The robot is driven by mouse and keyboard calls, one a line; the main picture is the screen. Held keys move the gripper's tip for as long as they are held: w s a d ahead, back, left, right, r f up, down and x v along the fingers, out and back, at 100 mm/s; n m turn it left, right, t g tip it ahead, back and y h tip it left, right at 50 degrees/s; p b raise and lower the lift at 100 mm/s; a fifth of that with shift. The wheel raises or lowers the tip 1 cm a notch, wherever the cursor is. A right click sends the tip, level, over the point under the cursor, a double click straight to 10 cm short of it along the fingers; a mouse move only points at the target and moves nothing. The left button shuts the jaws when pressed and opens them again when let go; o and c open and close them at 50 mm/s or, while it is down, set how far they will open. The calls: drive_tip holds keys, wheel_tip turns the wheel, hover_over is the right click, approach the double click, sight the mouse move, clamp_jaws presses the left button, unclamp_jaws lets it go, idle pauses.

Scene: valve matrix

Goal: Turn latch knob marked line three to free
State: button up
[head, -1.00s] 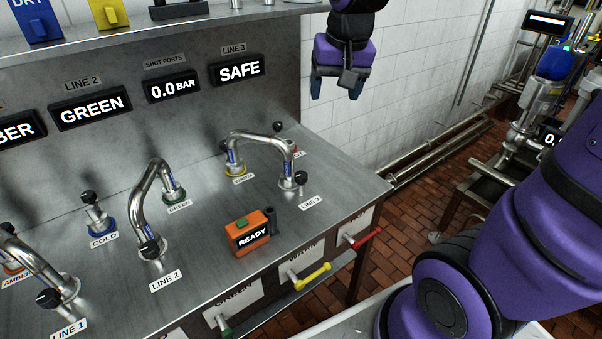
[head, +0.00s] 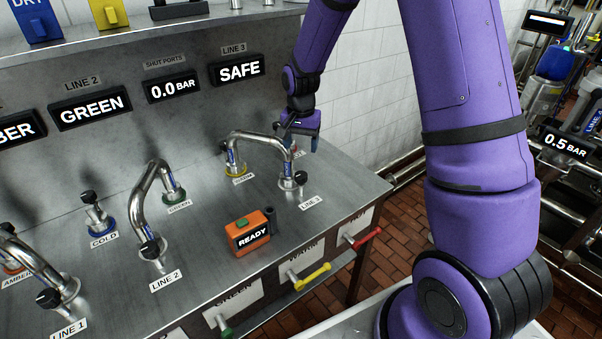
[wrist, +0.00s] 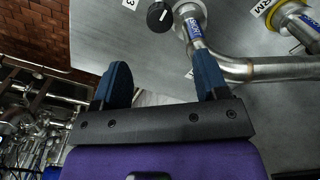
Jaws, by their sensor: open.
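The line 3 latch knob (head: 301,178) is a small black knob beside the base of the line 3 pipe, behind the LINE 3 label (head: 311,202). In the wrist view the black knob (wrist: 160,16) shows a white pointer mark and lies ahead of the fingers. My gripper (head: 299,143) hangs above the bench's right end, behind and above the knob. In the wrist view my gripper (wrist: 164,82) has its two blue fingers apart with nothing between them. The knob is clear of the fingers.
The bent steel pipe (head: 262,139) of line 3 stands close to my gripper. An orange READY box (head: 250,232) sits in front of it. The line 3 display (head: 238,70) reads SAFE. Other bent pipes (head: 150,195) stand to the left.

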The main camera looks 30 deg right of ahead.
sight(301, 174)
wheel_tip(301, 174, down, 11)
drive_tip(key=shift+r, duration=0.15)
idle(0.4)
drive_tip(key=c, duration=0.9)
